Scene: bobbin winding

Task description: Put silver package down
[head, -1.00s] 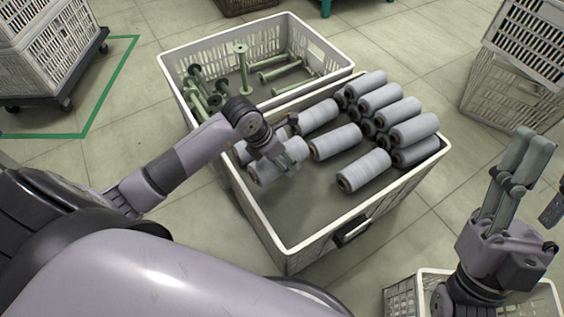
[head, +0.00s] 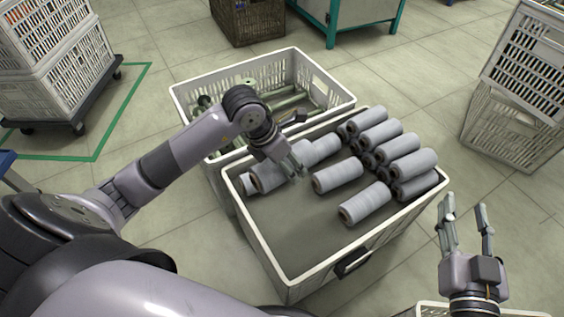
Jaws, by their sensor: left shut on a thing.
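Silver packages, pale grey rolls with dark core ends, lie in the near white crate (head: 292,270). Several are piled at its right and back, among them one at the right (head: 408,164). Single packages lie in the middle (head: 338,175) and nearer the front (head: 365,204). My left gripper (head: 297,168) points down into the crate's left back part. It is shut on a silver package (head: 268,178) that lies low along the back row; the fingers partly hide it, and I cannot tell whether it touches the floor. My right gripper (head: 466,212) is open, empty and raised at the right.
A second white crate (head: 326,67) behind holds green bobbins. The near crate's left front floor (head: 290,225) is bare. Another crate rim (head: 480,308) shows below my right gripper. Stacked crates stand at the left (head: 62,82) and right (head: 512,125).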

